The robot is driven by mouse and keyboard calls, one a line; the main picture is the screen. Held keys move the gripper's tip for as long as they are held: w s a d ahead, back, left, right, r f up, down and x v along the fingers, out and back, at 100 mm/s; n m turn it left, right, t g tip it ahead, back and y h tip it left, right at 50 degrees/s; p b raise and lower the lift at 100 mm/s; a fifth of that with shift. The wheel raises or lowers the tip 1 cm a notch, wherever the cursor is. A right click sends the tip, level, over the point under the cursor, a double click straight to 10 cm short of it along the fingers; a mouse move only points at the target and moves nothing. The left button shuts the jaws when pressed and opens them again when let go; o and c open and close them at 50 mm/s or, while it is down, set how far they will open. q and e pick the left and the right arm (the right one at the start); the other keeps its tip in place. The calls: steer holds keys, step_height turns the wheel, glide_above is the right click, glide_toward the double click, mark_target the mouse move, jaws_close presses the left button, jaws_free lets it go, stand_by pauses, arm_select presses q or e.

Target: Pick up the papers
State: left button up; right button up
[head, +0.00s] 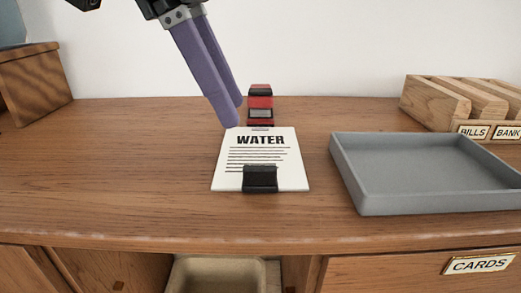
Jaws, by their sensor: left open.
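The papers (285,172) lie flat on the wooden surface near its front, a white stack headed "WATER". A black clip (260,179) sits on their front edge, and a small metal piece shows at their back edge. My left gripper (232,114) comes down from the top left with two purple fingers. It is open and empty, with its tips near the back left corner of the papers. I cannot tell whether the tips touch them. My right gripper is not in view.
A red and black object (260,102) stands just behind the papers. A grey tray (344,173) lies to the right. A wooden sorter (427,104) labelled "BILLS" and "BANK" is at the back right. A wooden box (35,87) is at the back left. The surface's left front is clear.

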mark_target(259, 167)
arm_select(q)
steer(key=x, duration=0.3)
steer(key=shift+s+f+b, duration=0.1)
steer(key=shift+f+b, duration=0.25)
steer(key=shift+b, duration=0.05)
steer(key=b+x, duration=0.1)
steer(key=x, duration=0.4)
steer(key=shift+s, duration=0.15)
steer(key=shift+r, duration=0.1)
jaws_close()
